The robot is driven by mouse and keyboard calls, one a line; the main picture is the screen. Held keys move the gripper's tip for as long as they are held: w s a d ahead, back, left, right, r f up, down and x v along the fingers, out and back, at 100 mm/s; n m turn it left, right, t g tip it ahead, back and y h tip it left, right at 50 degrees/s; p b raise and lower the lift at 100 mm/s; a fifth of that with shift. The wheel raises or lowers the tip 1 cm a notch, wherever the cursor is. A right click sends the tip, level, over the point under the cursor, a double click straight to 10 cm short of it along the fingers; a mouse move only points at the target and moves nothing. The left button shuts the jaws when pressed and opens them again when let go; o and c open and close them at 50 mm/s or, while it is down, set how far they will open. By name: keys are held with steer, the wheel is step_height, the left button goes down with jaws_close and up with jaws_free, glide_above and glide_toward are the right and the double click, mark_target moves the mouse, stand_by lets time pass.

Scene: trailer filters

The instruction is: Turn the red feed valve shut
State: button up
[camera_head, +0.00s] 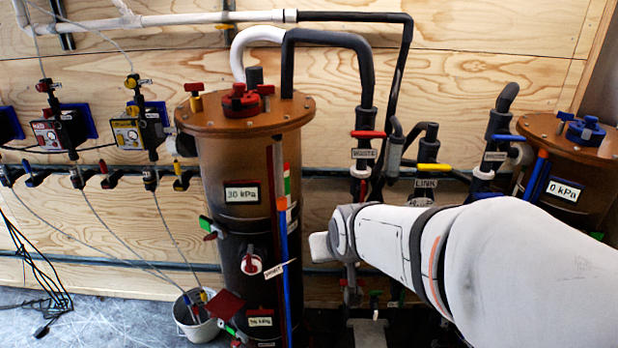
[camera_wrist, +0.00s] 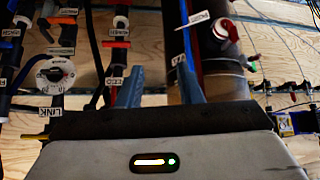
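In the wrist view, a small white label that appears to read FEED (camera_wrist: 118,81) sits on a dark vertical pipe left of centre. A red-orange handle (camera_wrist: 116,43) lies crosswise on the same pipe, above that label in the picture. My gripper (camera_wrist: 160,68) shows two blue-grey fingers spread apart with nothing between them. Its left finger is close beside the label and partly in front of the piping; contact cannot be told. In the head view my white arm covers the middle right, and neither my fingers nor a FEED label can be made out.
A brown-lidded tank (camera_head: 245,118) stands left of my arm, and a second tank (camera_head: 575,140) is at the right. A red WASTE handle (camera_head: 368,134) and yellow LINK handle (camera_head: 434,168) sit on pipes behind. A white bucket (camera_head: 195,318) stands on the floor.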

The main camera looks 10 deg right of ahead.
steer(key=w+d+f+m+t+h+b, duration=0.1)
steer(key=w+d+f+t+b, duration=0.15)
steer(key=w, duration=0.35)
steer(key=w+d+f+t+h+b, duration=0.1)
steer(key=w+d+f+t+b, duration=0.1)
steer(key=w+d+t+b, duration=0.35)
steer(key=m+t+h+b, duration=0.1)
steer(key=t+h+b, duration=0.3)
steer(key=t+b, duration=0.15)
glide_toward(363, 195)
steer(key=w+d, duration=0.1)
steer(key=w, duration=0.2)
steer(key=shift+w+d+r+t, duration=0.2)
steer(key=shift+w+r+t, duration=0.15)
steer(key=shift+r, duration=0.3)
steer(key=p+x, duration=0.1)
steer(key=x, duration=0.6)
steer(key=shift+a, duration=0.1)
jaws_close()
